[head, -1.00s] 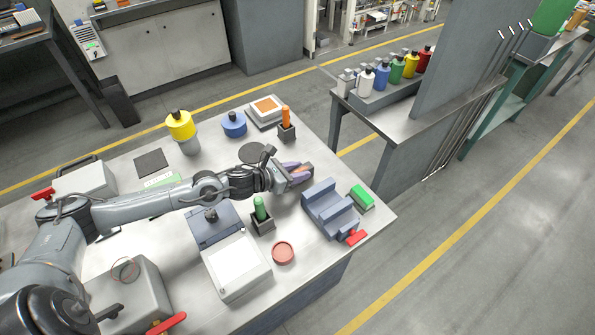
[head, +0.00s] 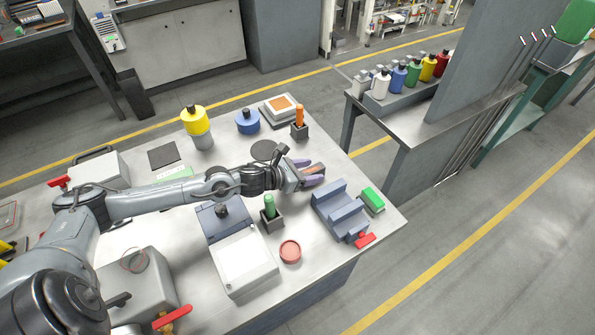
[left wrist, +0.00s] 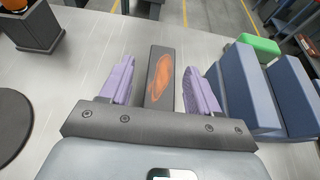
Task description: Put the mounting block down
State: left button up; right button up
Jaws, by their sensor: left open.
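My left gripper (head: 311,172) is over the far right part of the table, with its purple fingers spread. The left wrist view shows the gripper (left wrist: 162,82) with one finger on each side of a dark grey block with an orange oval mark (left wrist: 160,72), which I take for the mounting block. A gap shows between the block and each finger. The block appears to rest on the table top. In the head view only a small brownish part of the block (head: 314,169) shows between the fingers. My right gripper is not in view.
A blue-grey stepped fixture (head: 340,209) stands close to the right of the gripper, with a green block (head: 372,199) beyond it. An orange peg in a dark holder (head: 299,123) and a black disc (head: 264,150) are behind. A green peg in a holder (head: 271,213) stands in front.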

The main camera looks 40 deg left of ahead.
pick_arm(q)
jog(key=shift+s+a+r, duration=0.15)
jog(key=shift+s+r, duration=0.05)
jog(key=shift+s, duration=0.3)
jog(key=v, duration=0.2)
jog(key=p+v, duration=0.1)
jog(key=v, duration=0.2)
jog(key=p+v, duration=0.1)
jog(key=v, duration=0.1)
jog(key=shift+s+r, duration=0.2)
jog(key=shift+r, duration=0.2)
jog(key=shift+p+v, duration=0.6)
jog(key=shift+v, duration=0.35)
